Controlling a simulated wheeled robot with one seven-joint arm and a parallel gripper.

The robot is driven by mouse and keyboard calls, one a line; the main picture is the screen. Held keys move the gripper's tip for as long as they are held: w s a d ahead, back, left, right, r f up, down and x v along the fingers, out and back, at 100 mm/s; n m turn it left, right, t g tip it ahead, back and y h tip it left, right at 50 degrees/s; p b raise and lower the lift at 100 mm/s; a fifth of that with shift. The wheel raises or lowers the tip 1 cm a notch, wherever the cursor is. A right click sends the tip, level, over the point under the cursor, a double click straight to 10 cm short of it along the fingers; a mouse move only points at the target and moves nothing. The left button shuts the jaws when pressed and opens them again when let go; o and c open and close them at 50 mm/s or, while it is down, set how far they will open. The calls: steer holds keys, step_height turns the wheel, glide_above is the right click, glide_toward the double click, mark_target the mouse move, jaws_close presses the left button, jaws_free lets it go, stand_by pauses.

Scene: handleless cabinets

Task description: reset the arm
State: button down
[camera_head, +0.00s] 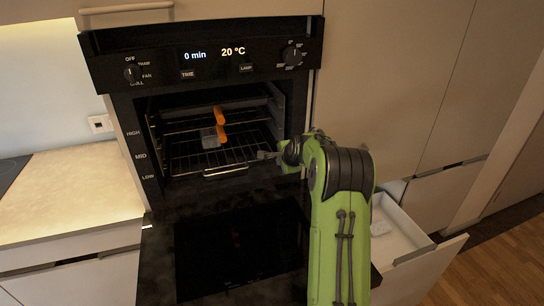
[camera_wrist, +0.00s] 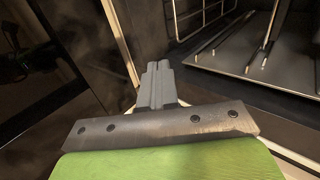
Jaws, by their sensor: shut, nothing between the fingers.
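My green arm reaches up from the bottom of the head view toward the right side of an open oven (camera_head: 215,130). My gripper (camera_head: 268,155) is at the right edge of the oven opening, in front of the racks. In the wrist view my gripper (camera_wrist: 160,70) shows its grey fingers together, with nothing between them. The oven's frame and its inner side rack are close to the fingers in that view.
The black oven door (camera_head: 240,245) is folded down in front. Orange-handled items (camera_head: 220,125) and a small grey container (camera_head: 209,138) are on the oven rack (camera_head: 180,160). An open white drawer (camera_head: 395,232) juts out at right. A counter (camera_head: 75,190) lies left.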

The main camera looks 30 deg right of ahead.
steer(key=s+a+r+n+g, duration=0.1)
steer(key=s+a+r+n, duration=0.25)
steer(key=a, duration=0.35)
steer(key=s+a+r+n+y, duration=0.1)
steer(key=s+a+r+n, duration=0.25)
steer(key=a, duration=0.25)
steer(key=s+a+r+n+g, duration=0.1)
steer(key=s+a+r+n, duration=0.25)
steer(key=a, duration=0.35)
steer(key=s+a+n, duration=0.3)
steer(key=s, duration=0.6)
steer(key=s+a+f+n+g+y, duration=0.1)
steer(key=s+a+n, duration=0.3)
steer(key=s, duration=0.4)
steer(key=s+a+n, duration=0.3)
steer(key=s, duration=0.6)
steer(key=shift+s+a+f+n+y, duration=0.2)
steer(key=shift+s+a+n+y, duration=0.1)
steer(key=shift+n, duration=0.05)
steer(key=c, duration=1.8)
jaws_free()
steer(key=shift+c, duration=0.2)
